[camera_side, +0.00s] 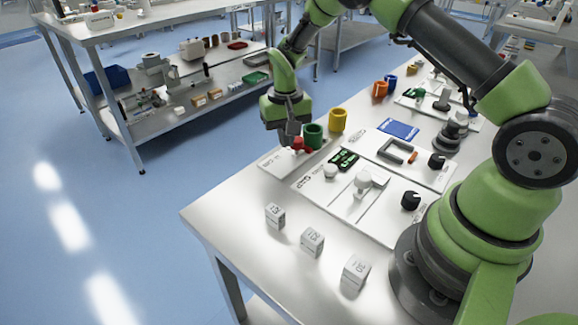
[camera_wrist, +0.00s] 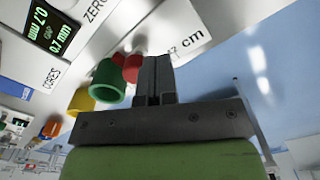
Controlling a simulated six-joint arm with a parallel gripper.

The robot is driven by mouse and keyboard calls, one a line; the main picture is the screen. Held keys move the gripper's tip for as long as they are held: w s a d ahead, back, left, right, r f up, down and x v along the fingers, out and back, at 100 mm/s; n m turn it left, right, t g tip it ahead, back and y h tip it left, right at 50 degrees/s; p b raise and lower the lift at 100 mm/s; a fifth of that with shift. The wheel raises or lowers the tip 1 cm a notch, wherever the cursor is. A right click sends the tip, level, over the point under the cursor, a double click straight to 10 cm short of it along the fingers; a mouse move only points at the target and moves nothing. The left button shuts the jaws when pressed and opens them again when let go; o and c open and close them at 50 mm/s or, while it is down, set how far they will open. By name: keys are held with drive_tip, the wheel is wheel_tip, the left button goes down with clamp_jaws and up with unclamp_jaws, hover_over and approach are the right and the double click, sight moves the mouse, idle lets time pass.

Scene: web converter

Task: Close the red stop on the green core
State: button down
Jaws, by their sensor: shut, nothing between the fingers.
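The green core (camera_side: 313,135) is a short hollow cylinder on the far edge of the white table. It also shows in the wrist view (camera_wrist: 106,82). The red stop (camera_side: 299,145) sits just left of the green core, close against it, and shows in the wrist view (camera_wrist: 130,67) too. Whether the two touch I cannot tell. My gripper (camera_side: 290,140) is shut with nothing between its fingers. Its fingertips are right beside the red stop, on its left in the side view. In the wrist view the fingers (camera_wrist: 155,75) partly cover the stop's surroundings.
A yellow core (camera_side: 337,120) stands just behind the green one. A white panel with a lit display (camera_side: 343,160) and a black knob (camera_side: 411,200) lies nearer. Several white blocks (camera_side: 312,241) stand along the front edge. Orange cores (camera_side: 380,89) are farther back.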

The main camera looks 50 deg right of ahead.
drive_tip(key=shift+f, duration=1.1)
drive_tip(key=shift+d, duration=0.55)
idle(0.3)
drive_tip(key=shift+a, duration=0.15)
drive_tip(key=shift+a, duration=0.5)
drive_tip(key=shift+r, duration=0.1)
wheel_tip(320, 180, up, 7)
idle(0.9)
